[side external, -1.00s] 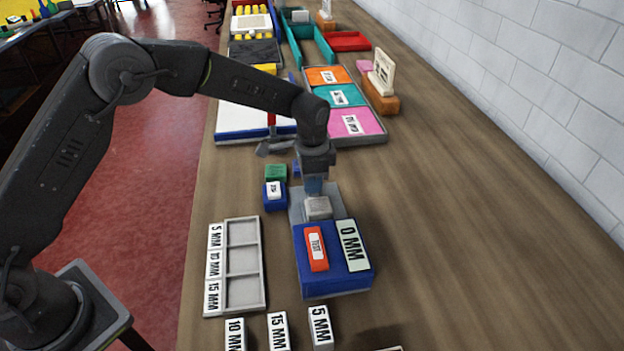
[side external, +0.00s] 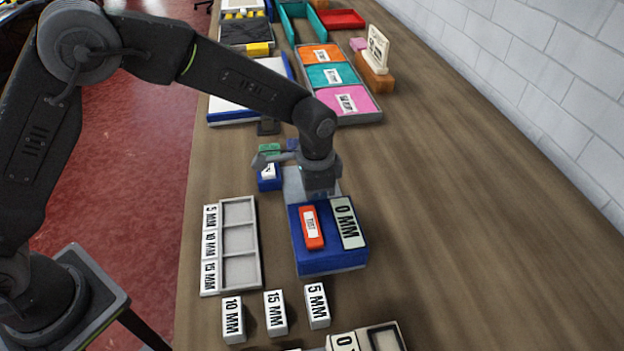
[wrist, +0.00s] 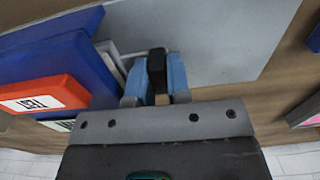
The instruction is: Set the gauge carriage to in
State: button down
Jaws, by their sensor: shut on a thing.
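The gauge is a blue box (side external: 330,258) with an orange-red TEST button (side external: 312,228) and a 0 MM plate (side external: 347,222) on top. A flat grey plate (side external: 292,182) adjoins its far side and also fills much of the wrist view (wrist: 215,40). My gripper (side external: 318,192) is low over this plate, close to the box. In the wrist view its blue fingers (wrist: 157,80) are shut on a dark upright piece (wrist: 157,65), apparently the gauge carriage's handle. Thin pale grey parts (wrist: 112,60) stand between the fingers and the blue box. The carriage body is mostly hidden.
A white three-slot rack (side external: 240,240) lies left of the gauge. Blocks marked 10 MM (side external: 233,318), 15 MM (side external: 275,312) and 5 MM (side external: 317,304) stand in front. A small blue block (side external: 268,182) is close left of my gripper. The table right of the gauge is clear.

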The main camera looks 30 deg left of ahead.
jog(key=shift+s+d, duration=0.15)
jog(key=shift+d, duration=0.1)
jog(key=c, duration=1.1)
grip_release()
jog(key=w+a, duration=0.7)
jog(key=shift+w+a, duration=0.3)
jog(key=shift+a, duration=0.1)
notch_tip(320, 180, up, 15)
jog(key=shift+s+a+r+n+t, duration=0.55)
jog(key=shift+s+a+r+n, duration=0.6)
jog(key=shift+s, duration=1.85)
jog(key=shift+s+a+r+n+t, duration=0.65)
jog(key=shift+s+a+r, duration=0.95)
jog(key=shift+s, duration=1.35)
jog(key=shift+s+a+r+n+t, duration=0.5)
jog(key=shift+s+a+r+n, duration=0.45)
jog(key=shift+s+r, duration=1.5)
